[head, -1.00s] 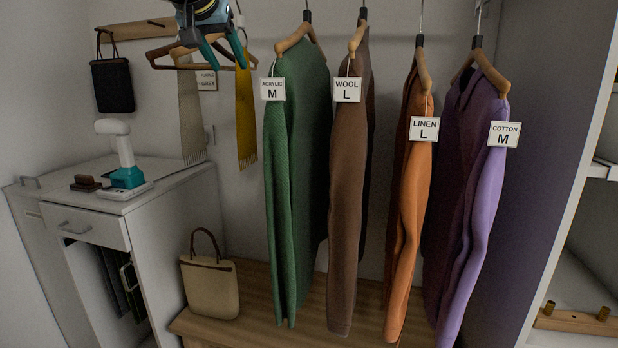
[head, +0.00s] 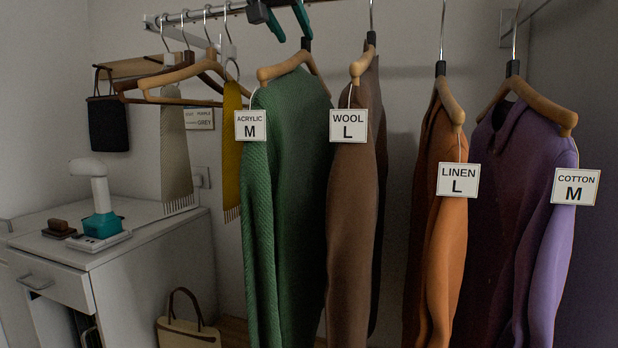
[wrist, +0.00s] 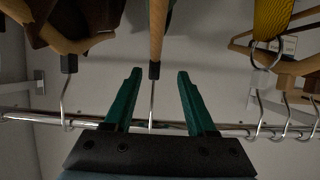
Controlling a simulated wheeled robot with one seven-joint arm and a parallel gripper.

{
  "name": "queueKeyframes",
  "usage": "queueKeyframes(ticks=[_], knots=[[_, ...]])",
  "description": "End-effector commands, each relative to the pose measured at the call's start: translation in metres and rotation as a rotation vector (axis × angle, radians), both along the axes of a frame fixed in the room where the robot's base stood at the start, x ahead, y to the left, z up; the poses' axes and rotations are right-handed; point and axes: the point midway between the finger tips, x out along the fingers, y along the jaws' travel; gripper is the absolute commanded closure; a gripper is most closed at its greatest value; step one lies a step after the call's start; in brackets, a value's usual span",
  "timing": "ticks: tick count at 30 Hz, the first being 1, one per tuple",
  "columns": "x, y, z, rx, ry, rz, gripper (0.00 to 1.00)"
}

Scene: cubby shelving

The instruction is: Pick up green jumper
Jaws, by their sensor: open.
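The green jumper (head: 285,200) hangs on a wooden hanger (head: 290,68) at the left of the row of jumpers, with a tag reading acrylic M (head: 250,125). My gripper (head: 279,20) is at the top of the head view, just above this hanger's neck, partly cut off by the frame edge. In the wrist view my gripper (wrist: 156,78) is open, with its two teal fingers on either side of a hanger's metal hook (wrist: 151,108) and dark collar. The fingers appear apart from the hook. A dark sliver of the jumper shows beside the wooden hanger.
A metal rail (wrist: 100,120) runs across behind the fingers. A brown wool jumper (head: 355,190) hangs close on the right, then orange linen (head: 437,245) and purple cotton (head: 550,235) ones. Empty hangers (head: 185,75) and a yellow scarf (head: 231,150) hang close on the left.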

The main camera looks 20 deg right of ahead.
Motion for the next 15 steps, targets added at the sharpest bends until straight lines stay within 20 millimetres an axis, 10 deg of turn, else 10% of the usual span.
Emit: queueKeyframes(ticks=[15], knots=[[0.039, -0.041, -0.02, 0.003, 0.007, 0.001, 0.44]])
